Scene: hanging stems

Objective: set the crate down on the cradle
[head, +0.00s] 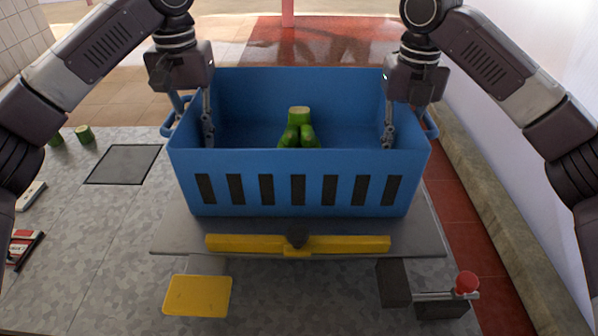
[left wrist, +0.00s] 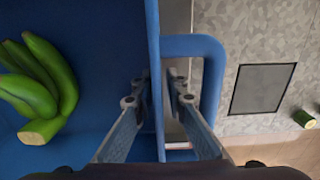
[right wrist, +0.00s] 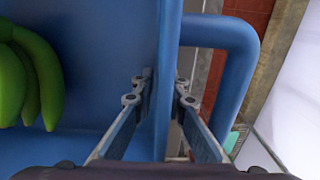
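The blue crate (head: 298,172) is upright in the head view, with dark slots in its front wall and green bananas (head: 299,130) inside. My left gripper (head: 193,130) is shut on its left side wall, one finger inside and one outside, as the left wrist view (left wrist: 158,88) shows. My right gripper (head: 404,130) is shut on the right side wall in the same way, seen in the right wrist view (right wrist: 165,88). A grey plate with a yellow front bar, apparently the cradle (head: 424,238), lies below the crate. Whether they touch is hard to tell.
A yellow plate (head: 198,296) and a red-knobbed lever (head: 466,284) stick out in front. A dark square mat (head: 124,164) and green pieces (head: 84,134) are on the left. A stone kerb (head: 490,165) and white wall run along the right.

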